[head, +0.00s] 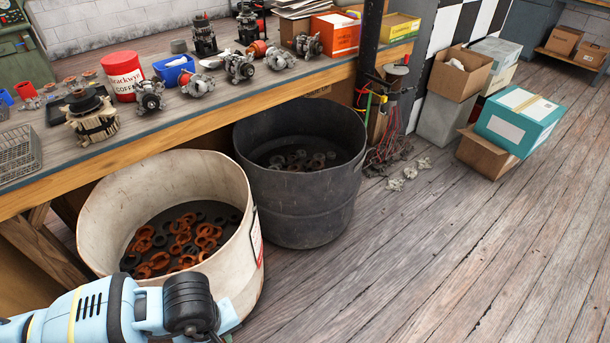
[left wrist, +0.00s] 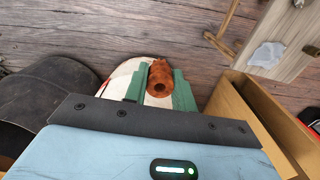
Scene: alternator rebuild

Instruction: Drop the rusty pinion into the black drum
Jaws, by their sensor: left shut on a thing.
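The rusty pinion (left wrist: 161,77) is a small orange-brown toothed cylinder with a hole in its end. My left gripper (left wrist: 158,88) is shut on it, one green finger on each side. In the head view my left arm comes in at the bottom left, in front of the white drum; its fingers and the pinion cannot be made out there. The black drum (head: 305,212) stands upright on the floor, right of the white drum, with dark rings inside. A dark drum at the left of the left wrist view (left wrist: 50,85) appears to be it, apart from the pinion. My right gripper is not in view.
The white drum (head: 97,215) holds several rusty and dark rings. A workbench (head: 190,128) with alternators, a red coffee can (head: 123,76) and a blue bin (head: 174,69) runs behind both drums. Boxes (head: 520,120) stand at the right. The wooden floor (head: 430,260) at the front right is clear.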

